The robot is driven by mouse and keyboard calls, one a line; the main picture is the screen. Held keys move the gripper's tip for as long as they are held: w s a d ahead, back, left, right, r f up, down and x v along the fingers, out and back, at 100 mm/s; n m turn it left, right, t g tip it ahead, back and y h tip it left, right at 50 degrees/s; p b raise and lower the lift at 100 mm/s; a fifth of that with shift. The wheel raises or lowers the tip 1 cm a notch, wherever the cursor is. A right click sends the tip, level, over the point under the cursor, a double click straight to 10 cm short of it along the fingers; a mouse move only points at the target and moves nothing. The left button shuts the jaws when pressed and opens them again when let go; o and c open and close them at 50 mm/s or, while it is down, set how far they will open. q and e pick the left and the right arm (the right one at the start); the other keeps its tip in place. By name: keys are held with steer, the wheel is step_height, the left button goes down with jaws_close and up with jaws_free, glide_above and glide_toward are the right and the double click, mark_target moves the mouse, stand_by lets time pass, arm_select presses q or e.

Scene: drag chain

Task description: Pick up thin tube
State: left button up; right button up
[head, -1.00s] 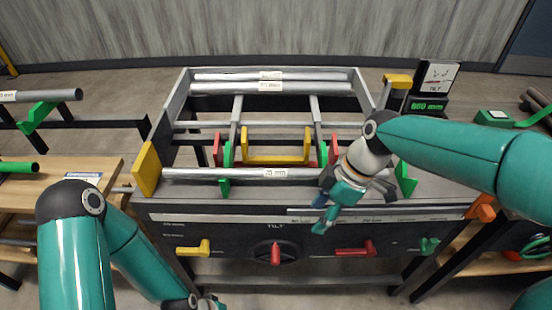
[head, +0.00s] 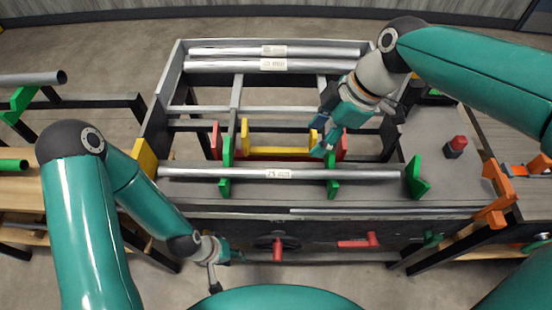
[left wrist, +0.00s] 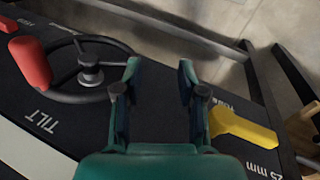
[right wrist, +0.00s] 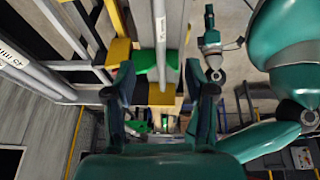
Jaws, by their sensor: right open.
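The thin tube (head: 220,173), silver with a white label, lies crosswise in green supports (head: 332,188) at the front of the rack in the head view. My right gripper (head: 322,142) is open just behind the tube, right of its middle, pointing down; no tube is clearly held. In the right wrist view its jaws (right wrist: 162,78) are apart, with a green piece between or beyond them; contact cannot be told. My left gripper (head: 222,262) is low before the front panel. In the left wrist view its jaws (left wrist: 158,78) are apart and empty.
Two thicker silver tubes (head: 225,66) lie at the rack's back. A yellow bracket (head: 280,151) stands behind the thin tube. The front panel carries a black handwheel (left wrist: 105,52) and a yellow lever (left wrist: 240,128) near the left gripper. A red button (head: 457,144) is at right.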

glide_above(281, 171)
steer(key=d, duration=0.3)
steer(key=f, duration=1)
steer(key=shift+s+a, duration=0.2)
steer(key=shift+s, duration=0.1)
steer(key=shift+p+x, duration=0.5)
steer(key=shift+x, duration=2.3)
steer(key=shift+w, duration=0.15)
jaws_close()
steer(key=shift+r, duration=0.1)
